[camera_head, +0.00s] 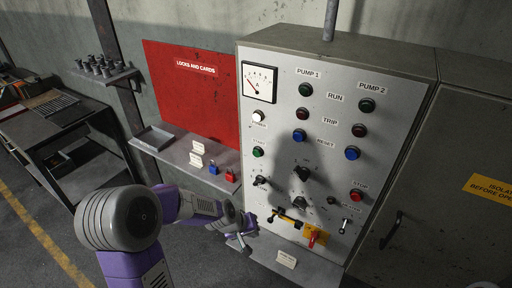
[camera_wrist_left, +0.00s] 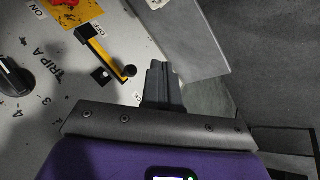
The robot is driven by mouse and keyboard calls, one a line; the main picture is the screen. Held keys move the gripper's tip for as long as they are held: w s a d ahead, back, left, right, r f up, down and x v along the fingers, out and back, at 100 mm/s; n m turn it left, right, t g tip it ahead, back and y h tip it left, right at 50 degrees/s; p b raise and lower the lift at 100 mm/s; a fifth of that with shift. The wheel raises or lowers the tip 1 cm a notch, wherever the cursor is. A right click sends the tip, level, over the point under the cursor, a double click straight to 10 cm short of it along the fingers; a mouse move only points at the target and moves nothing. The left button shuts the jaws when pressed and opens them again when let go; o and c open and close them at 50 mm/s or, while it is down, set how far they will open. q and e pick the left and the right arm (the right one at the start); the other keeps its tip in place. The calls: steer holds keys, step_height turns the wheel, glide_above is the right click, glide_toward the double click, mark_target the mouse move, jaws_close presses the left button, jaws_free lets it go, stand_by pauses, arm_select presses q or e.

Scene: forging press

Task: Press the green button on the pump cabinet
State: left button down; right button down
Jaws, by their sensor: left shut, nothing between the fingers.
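The pump cabinet (camera_head: 330,140) has a light grey front panel. A green button (camera_head: 258,152) sits at its left side under a START label. Two more green round fittings, one under PUMP 1 (camera_head: 305,90) and one under PUMP 2 (camera_head: 367,105), sit higher by the RUN label. My left gripper (camera_head: 246,236) is shut and empty, low in front of the panel's lower left corner, below the green button and apart from it. In the left wrist view its closed fingers (camera_wrist_left: 161,84) point towards the panel's lower part; the green button is outside that view. My right gripper is not in view.
A yellow-and-black lever (camera_head: 290,217) and a red handle on a yellow plate (camera_head: 314,237) stick out low on the panel. The lever also shows in the wrist view (camera_wrist_left: 102,52). A ledge (camera_head: 290,258) juts out below. A shelf with padlocks (camera_head: 213,167) stands left.

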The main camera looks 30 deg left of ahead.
mark_target(257, 153)
arm_select(q)
steer(key=a+r+n+t+p, duration=0.1)
steer(key=a+r, duration=0.2)
steer(key=r, duration=0.8)
steer(key=a+r+t+p, duration=0.1)
steer(key=a+r+t, duration=0.1)
steer(key=r, duration=0.9)
steer(key=shift+s+a+r+n, duration=0.25)
steer(key=shift+a+n, duration=0.15)
steer(key=shift+a, duration=0.15)
steer(key=w+p, duration=0.4)
steer(key=w, duration=0.5)
steer(key=shift+d+p, duration=0.3)
steer(key=shift+d, duration=0.05)
steer(key=shift+w, duration=0.35)
